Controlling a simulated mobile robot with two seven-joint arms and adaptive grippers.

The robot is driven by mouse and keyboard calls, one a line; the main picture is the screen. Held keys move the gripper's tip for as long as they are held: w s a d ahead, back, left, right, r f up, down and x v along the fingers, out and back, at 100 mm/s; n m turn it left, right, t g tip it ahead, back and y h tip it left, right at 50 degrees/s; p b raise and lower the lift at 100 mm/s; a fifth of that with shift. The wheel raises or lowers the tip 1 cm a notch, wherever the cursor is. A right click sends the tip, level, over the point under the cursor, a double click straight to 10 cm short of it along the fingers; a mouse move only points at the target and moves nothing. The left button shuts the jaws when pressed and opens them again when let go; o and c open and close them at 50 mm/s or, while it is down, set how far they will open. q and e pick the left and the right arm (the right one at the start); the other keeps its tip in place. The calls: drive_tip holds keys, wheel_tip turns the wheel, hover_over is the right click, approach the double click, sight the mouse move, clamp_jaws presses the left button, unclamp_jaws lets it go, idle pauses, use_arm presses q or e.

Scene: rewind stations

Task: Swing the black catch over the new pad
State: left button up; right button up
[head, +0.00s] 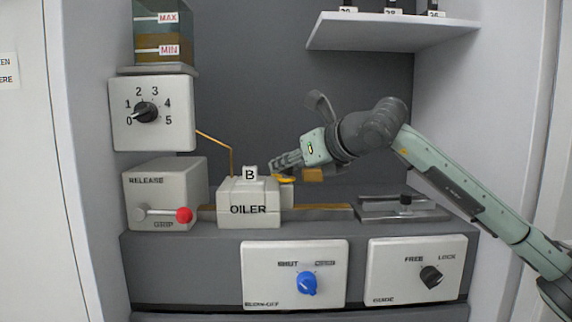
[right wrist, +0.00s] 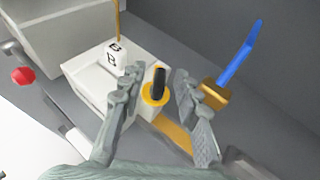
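The white OILER block (head: 247,204) stands on the grey bench, with a small cube marked B on top. Beside the cube, a round yellow piece (head: 285,179) sits on the block's right part. In the right wrist view a short black upright piece, apparently the catch (right wrist: 159,80), stands on this yellow piece (right wrist: 150,97). My right gripper (head: 276,166) is just above it. In the right wrist view its fingers (right wrist: 156,78) are apart, one on each side of the black piece, with gaps visible. I cannot make out a separate pad. My left gripper is not in view.
A brass block (head: 313,175) with a blue lever (right wrist: 239,55) is close to the right finger. A thin brass tube (head: 215,140) comes down behind the OILER. The RELEASE/GRIP box (head: 165,190) with a red-knobbed lever stands left. A grey clamp plate (head: 402,209) lies right.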

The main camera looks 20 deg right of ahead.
drive_tip(key=shift+w+a+f, duration=0.15)
drive_tip(key=shift+w+f, duration=0.1)
drive_tip(key=shift+w, duration=0.3)
clamp_jaws()
